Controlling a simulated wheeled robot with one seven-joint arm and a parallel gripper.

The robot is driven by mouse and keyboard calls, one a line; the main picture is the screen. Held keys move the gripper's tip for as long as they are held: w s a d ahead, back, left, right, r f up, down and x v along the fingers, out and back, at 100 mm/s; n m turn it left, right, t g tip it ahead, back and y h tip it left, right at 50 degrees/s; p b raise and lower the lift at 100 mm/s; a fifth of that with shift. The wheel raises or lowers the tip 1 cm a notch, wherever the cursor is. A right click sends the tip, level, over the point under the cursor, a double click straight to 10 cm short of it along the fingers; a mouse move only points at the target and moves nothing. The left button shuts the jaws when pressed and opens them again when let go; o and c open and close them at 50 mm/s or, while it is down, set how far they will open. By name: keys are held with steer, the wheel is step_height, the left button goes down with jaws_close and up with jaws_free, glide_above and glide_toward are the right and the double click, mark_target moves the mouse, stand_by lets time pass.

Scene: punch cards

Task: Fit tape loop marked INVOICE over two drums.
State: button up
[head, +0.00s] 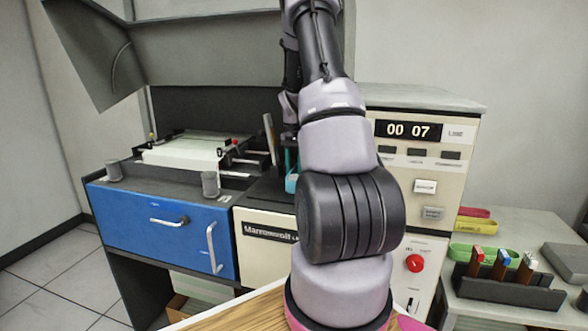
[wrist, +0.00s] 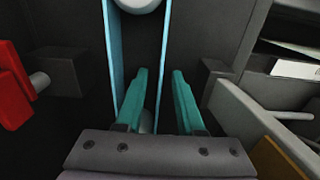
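A light blue tape loop (wrist: 114,50) shows in the wrist view as two long strips. At the top it runs beside a pale round drum (wrist: 140,4), which lies between the strips. A pale rounded part, perhaps the second drum, shows low between my fingers, mostly hidden. My gripper (wrist: 159,73) has its teal fingers apart; the right strip passes through the gap, not visibly pinched. In the head view my gripper (head: 290,155) is partly behind my arm, with a bit of light blue loop (head: 291,184) below it. I cannot read any INVOICE mark.
A cream machine with a 00 07 counter (head: 408,131) stands to the right. A blue drawer front (head: 165,230) is at left. A side table holds a green loop (head: 470,252), a yellow piece (head: 476,225) and a dark rack (head: 508,291). A red part (wrist: 14,88) is left of my fingers.

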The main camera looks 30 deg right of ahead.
step_height(320, 180, up, 11)
stand_by(0.5)
steer(key=shift+f, duration=0.1)
